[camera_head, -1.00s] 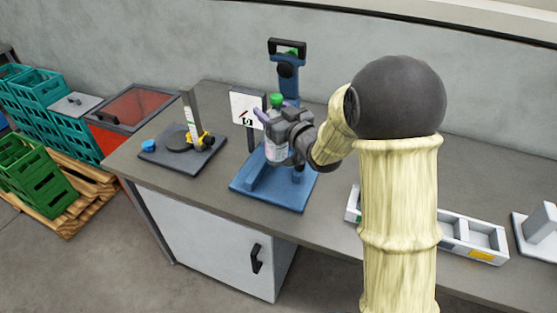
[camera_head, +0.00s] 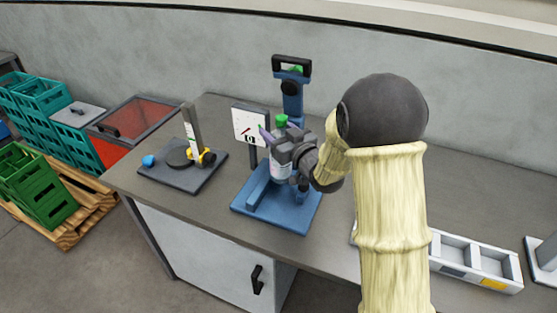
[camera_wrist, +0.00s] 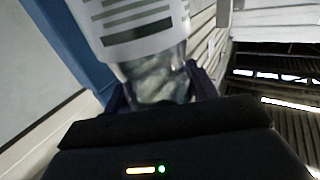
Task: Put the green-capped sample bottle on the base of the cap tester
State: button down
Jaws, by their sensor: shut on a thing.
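The sample bottle (camera_head: 280,166) is clear with a white label and a green cap (camera_head: 282,120). My gripper (camera_head: 276,148) is shut on it and holds it upright over the blue base (camera_head: 262,211) of the cap tester. The tester's blue column (camera_head: 292,98) with a black top handle stands behind. In the wrist view the bottle's printed label (camera_wrist: 140,25) and clear glass (camera_wrist: 158,80) show between my fingers. Whether the bottle's bottom touches the base cannot be told, as my gripper and arm hide part of it.
A white dial panel (camera_head: 250,124) stands just left of the bottle. A dark gauge stand (camera_head: 175,178) with a blue knob is further left. A white compartment tray (camera_head: 480,262) lies at right, partly behind my arm. Bare grey bench lies behind my arm.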

jog(key=shift+f, duration=1.15)
jog(key=shift+f, duration=2)
jog(key=shift+f, duration=0.15)
jog(key=shift+c, duration=2.2)
grip_release()
